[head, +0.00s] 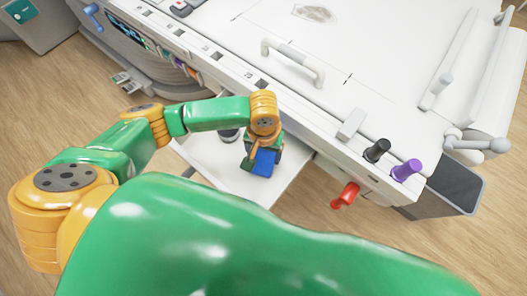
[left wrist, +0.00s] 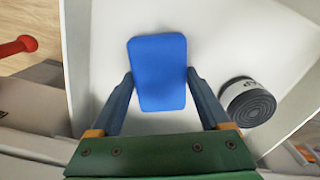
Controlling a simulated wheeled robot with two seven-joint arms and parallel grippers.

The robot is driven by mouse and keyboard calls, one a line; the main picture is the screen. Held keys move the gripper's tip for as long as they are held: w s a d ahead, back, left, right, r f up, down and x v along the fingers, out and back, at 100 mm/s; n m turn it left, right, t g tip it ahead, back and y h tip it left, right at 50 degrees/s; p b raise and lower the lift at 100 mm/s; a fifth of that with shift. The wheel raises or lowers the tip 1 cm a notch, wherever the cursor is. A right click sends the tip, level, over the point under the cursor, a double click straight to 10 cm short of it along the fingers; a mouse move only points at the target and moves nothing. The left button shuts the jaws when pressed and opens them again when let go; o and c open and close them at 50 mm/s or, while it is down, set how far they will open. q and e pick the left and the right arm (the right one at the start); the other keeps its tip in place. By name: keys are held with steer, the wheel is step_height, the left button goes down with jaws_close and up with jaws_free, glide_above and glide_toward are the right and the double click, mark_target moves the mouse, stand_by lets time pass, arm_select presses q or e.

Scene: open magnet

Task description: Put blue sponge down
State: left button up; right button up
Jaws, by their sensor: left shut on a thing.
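The blue sponge (left wrist: 158,72) is between the two fingers of my left gripper (left wrist: 160,82) in the left wrist view. The gripper is shut on its sides. Below the sponge is a white tray-like surface (left wrist: 100,40) with raised edges. I cannot tell whether the sponge touches that surface. In the head view the sponge (head: 264,162) shows under my left gripper (head: 262,150), over the white surface (head: 215,165). My right gripper is not in view.
A dark roll with a pale band (left wrist: 248,102) stands on the white surface, right of the sponge. A large white table (head: 350,60) lies beyond. Red (head: 345,195), black (head: 377,150) and purple (head: 407,170) handles stick out along its near edge.

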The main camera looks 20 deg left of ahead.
mark_target(264, 156)
arm_select(q)
steer(key=o, duration=1)
steer(key=shift+o, duration=0.2)
step_height(264, 156, up, 12)
steer(key=p, duration=0.2)
